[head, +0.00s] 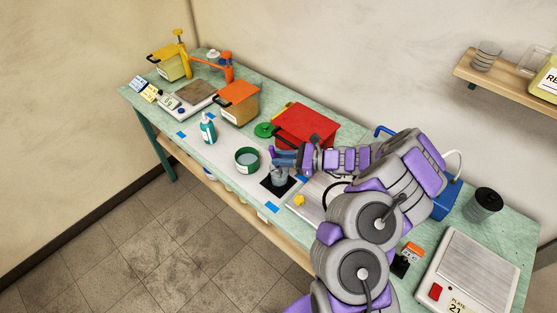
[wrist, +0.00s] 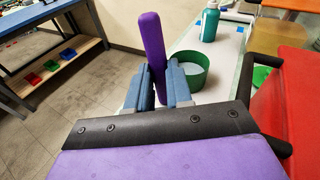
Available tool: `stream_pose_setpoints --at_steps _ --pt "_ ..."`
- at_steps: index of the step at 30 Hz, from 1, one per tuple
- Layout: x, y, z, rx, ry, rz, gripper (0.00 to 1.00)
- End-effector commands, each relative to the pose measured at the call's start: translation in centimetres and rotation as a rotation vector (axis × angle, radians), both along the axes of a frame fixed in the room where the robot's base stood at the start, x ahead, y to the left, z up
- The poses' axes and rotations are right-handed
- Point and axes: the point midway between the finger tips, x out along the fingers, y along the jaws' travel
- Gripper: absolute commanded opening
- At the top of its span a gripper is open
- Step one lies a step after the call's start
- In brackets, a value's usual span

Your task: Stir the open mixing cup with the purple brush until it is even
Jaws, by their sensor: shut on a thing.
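My gripper (head: 284,158) is shut on the purple brush (wrist: 152,50), with its blue fingers on both sides of the handle in the wrist view (wrist: 160,82). The handle stands nearly upright, tilted slightly. A clear greyish cup (head: 279,175) stands on a dark square directly below my gripper in the head view. The brush's lower end is hidden, so I cannot tell how deep it sits in the cup. A green open tub (head: 247,160) with pale grey contents stands just left of the cup; it also shows in the wrist view (wrist: 190,70).
A red box (head: 305,125) stands behind my gripper, with a green lid (head: 264,130) beside it. A teal bottle (head: 208,128) stands further left. An orange-topped container (head: 239,102) and a scale (head: 186,97) are at the far left. A yellow piece (head: 299,201) lies right of the cup.

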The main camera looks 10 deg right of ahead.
Motion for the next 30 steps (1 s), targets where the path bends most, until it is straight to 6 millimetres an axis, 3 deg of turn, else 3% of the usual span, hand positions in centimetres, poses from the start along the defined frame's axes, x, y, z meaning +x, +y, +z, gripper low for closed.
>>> stream_pose_setpoints --at_steps 30 --pt "-0.1 1.4 7.3 0.0 0.001 0.0 0.0"
